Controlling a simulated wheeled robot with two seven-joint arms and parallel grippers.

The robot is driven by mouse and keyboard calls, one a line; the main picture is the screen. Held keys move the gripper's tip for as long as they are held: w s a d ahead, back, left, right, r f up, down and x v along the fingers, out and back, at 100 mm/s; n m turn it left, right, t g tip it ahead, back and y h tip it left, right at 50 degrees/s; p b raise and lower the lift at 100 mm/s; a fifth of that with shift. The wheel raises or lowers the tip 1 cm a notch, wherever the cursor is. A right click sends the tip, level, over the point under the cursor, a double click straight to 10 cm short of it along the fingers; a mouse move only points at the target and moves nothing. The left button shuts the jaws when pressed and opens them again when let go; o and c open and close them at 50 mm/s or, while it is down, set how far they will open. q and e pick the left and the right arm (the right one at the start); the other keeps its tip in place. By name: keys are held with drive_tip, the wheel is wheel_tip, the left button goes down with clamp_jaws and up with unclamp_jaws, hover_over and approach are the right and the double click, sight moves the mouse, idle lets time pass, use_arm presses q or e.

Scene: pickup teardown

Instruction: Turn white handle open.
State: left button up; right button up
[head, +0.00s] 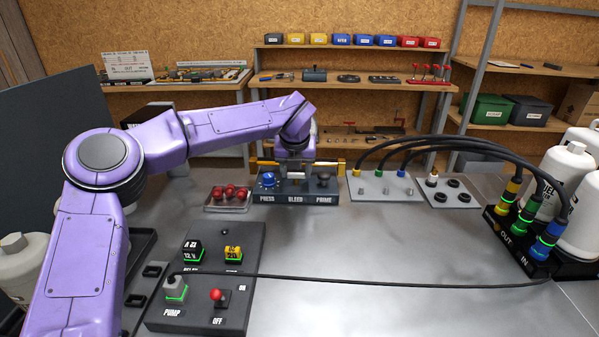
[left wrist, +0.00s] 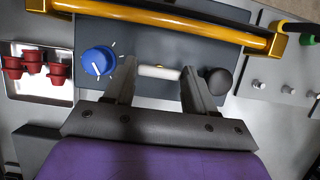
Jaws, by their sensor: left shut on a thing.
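The white handle (left wrist: 160,72) shows in the left wrist view as a short white bar on the grey panel (left wrist: 88,35), between a blue knob (left wrist: 98,62) and a black knob (left wrist: 219,81). My left gripper (left wrist: 158,76) is shut on the handle, with one finger at each end of it. In the head view my left gripper (head: 295,172) reaches down over the middle of the panel (head: 296,199), labelled PRESS, BLEED and PRIME, and hides the handle there. My right gripper is in neither view.
A yellow bar (left wrist: 175,22) runs along the panel's far side, close to the fingers. A tray of red caps (head: 228,198) stands left, a hose plate (head: 382,186) right. A switch board (head: 211,275) and a black cable (head: 400,284) lie in front. The table's right middle is otherwise clear.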

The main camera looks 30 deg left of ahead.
use_arm(q)
drive_tip(key=shift+d, duration=0.1)
idle(0.4)
drive_tip(key=o, duration=0.8)
drive_tip(key=shift+c, duration=0.2)
drive_tip(key=shift+r, duration=0.3)
drive_tip(key=v, duration=1)
drive_tip(key=shift+b, duration=0.45)
drive_tip(key=shift+d, duration=0.1)
